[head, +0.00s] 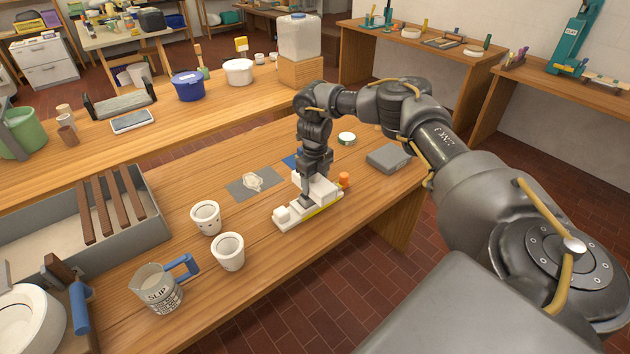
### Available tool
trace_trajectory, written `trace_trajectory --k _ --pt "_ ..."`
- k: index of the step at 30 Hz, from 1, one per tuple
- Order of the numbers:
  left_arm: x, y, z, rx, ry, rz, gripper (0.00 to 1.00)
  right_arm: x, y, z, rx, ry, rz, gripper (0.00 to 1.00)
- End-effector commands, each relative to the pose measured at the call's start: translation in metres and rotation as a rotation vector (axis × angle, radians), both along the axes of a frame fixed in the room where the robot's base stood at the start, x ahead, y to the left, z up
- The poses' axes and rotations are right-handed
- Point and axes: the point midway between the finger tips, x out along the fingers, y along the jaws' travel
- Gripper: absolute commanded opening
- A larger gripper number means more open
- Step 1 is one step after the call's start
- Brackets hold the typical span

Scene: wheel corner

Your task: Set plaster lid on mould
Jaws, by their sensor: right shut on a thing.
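The white plaster mould (290,217) lies on the front wooden table, with a yellow strip along its front right edge. My right gripper (308,196) points down over it and is shut on the white plaster lid (323,187). The lid is at the right part of the mould, over or against it. I cannot tell whether it rests on the mould or hangs just above it. The fingers and the lid hide part of the mould. My left gripper is not in view.
An orange piece (344,179) stands close to the right of the lid. A grey box (389,158) lies further right. Two white cups (228,251) and a slip jug (157,288) stand to the left. A grey mat (256,184) lies behind the mould. The table's front edge is near.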

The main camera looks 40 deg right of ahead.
Motion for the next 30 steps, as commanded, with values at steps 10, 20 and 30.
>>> trace_trajectory --k 10,20,30 --pt "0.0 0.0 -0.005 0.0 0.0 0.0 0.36 0.001 0.0 -0.008 0.0 -0.002 0.0 0.3" --pt "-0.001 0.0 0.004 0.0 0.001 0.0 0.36 0.0 0.0 0.0 0.0 -0.001 0.0 0.3" --pt "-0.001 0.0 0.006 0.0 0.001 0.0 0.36 0.0 0.0 0.002 0.0 -0.001 0.0 0.3"
